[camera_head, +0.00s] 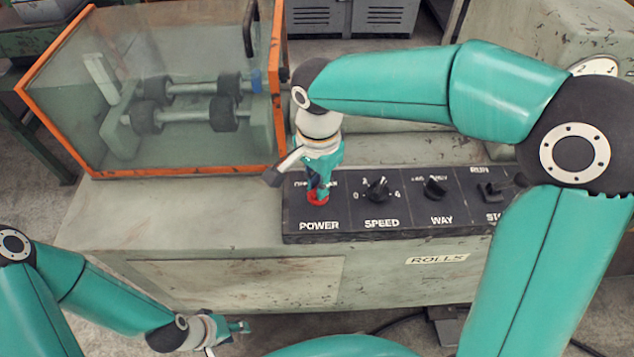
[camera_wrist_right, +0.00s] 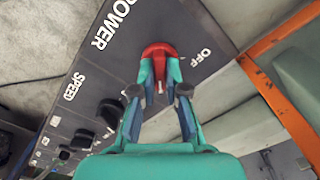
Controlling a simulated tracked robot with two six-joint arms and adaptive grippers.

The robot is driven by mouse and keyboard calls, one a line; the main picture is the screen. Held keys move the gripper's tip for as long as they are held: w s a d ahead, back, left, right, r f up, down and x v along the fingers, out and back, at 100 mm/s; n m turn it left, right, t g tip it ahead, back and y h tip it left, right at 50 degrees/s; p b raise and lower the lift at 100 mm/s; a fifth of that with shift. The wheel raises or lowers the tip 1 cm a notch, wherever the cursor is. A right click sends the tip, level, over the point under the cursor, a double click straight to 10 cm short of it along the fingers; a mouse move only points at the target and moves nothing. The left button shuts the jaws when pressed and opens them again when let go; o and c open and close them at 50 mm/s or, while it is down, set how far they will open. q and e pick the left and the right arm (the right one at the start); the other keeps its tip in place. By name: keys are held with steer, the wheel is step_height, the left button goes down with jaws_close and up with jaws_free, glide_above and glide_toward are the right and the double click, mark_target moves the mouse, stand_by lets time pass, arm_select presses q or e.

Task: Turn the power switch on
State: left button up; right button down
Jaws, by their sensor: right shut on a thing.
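The red power switch (camera_head: 318,198) sits on the dark control panel (camera_head: 400,222), above the white POWER label. My right gripper (camera_head: 318,187) comes down on it from above. In the right wrist view the red switch (camera_wrist_right: 157,50) lies between the fingertips of my right gripper (camera_wrist_right: 159,75), which is shut on it. The OFF label shows beside the switch there; the switch's exact pointing is partly hidden by the fingers. My left gripper (camera_head: 236,328) is low in front of the machine, away from the panel; its finger opening is too small to tell.
Black SPEED (camera_head: 377,188) and WAY (camera_head: 435,187) knobs and another black switch (camera_head: 489,190) line the panel to the right. An orange-framed glass guard (camera_head: 60,105) over rollers stands at the left, close to my right gripper. The machine's left top is bare.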

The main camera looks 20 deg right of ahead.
steer(key=shift+w+r, duration=0.15)
steer(key=c, duration=1.2)
jaws_free()
step_height(320, 180, up, 12)
steer(key=shift+f, duration=0.2)
